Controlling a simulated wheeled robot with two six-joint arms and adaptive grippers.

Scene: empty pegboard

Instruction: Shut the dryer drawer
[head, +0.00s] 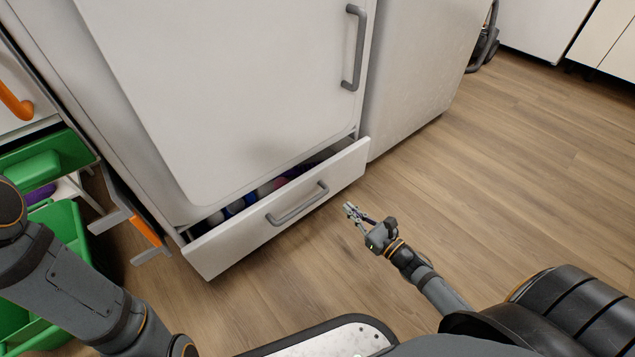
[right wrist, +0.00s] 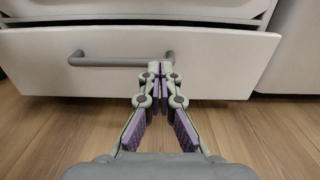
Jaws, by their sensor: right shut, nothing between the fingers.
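The dryer drawer (head: 225,241) is the low white drawer under the dryer (head: 235,90). It stands partly open, and several coloured items (head: 250,198) show inside. Its grey bar handle (head: 297,204) is on the front face. My right gripper (head: 349,209) is in front of the drawer's right part, over the floor, with its fingers shut and empty. In the right wrist view, the drawer front (right wrist: 215,60) fills the upper middle, and the shut fingertips (right wrist: 160,68) overlap the right end of the handle (right wrist: 115,60); I cannot tell if they touch. My left gripper is not in view; only my left arm shows.
A white appliance (head: 415,70) stands right of the dryer. Green bins (head: 62,235) and a rack with orange parts (head: 145,230) are at the left, close to the drawer's left end. The wooden floor (head: 500,180) on the right is clear.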

